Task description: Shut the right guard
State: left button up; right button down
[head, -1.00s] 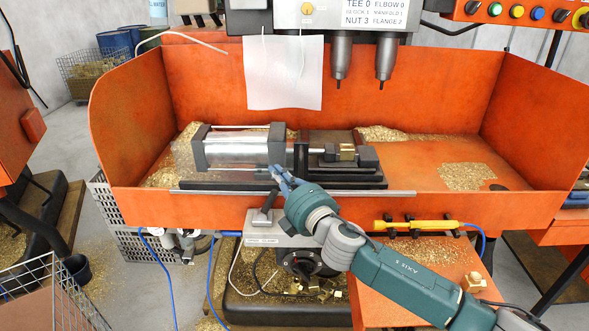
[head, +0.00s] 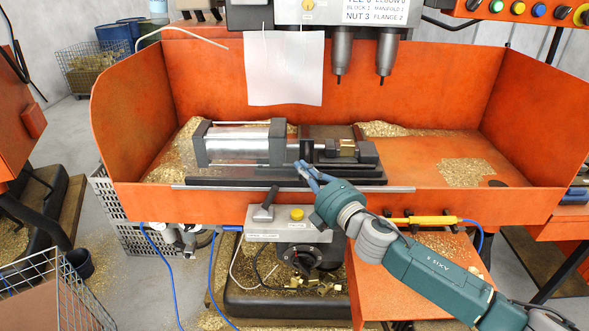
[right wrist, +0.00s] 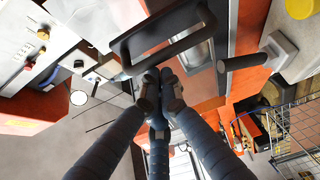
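My right gripper (head: 303,170) reaches up from the lower right in the head view. Its fingertips overlap the front edge of the dark fixture (head: 310,178), and I cannot tell whether they touch it. In the right wrist view, its dark fingers (right wrist: 160,82) bunch together with nothing seen held. A dark looped bar (right wrist: 125,52) lies just beyond them, apart or touching I cannot tell. The orange right side panel (head: 518,125) stands upright and angled outward. I cannot tell for sure which part is the right guard. My left gripper is out of view.
A silver cylinder between dark end plates (head: 240,147) lies left of the fingers. A control box with a yellow button (head: 297,213) and a dark lever (head: 265,208) sits below. Drill spindles (head: 341,55) hang above. The tray's right side is open, with brass chips (head: 465,176).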

jog(key=d+b, duration=0.3)
jog(key=d, duration=2.5)
jog(key=shift+s+d, duration=0.4)
jog(key=shift+s, duration=0.05)
jog(key=shift+a, duration=0.1)
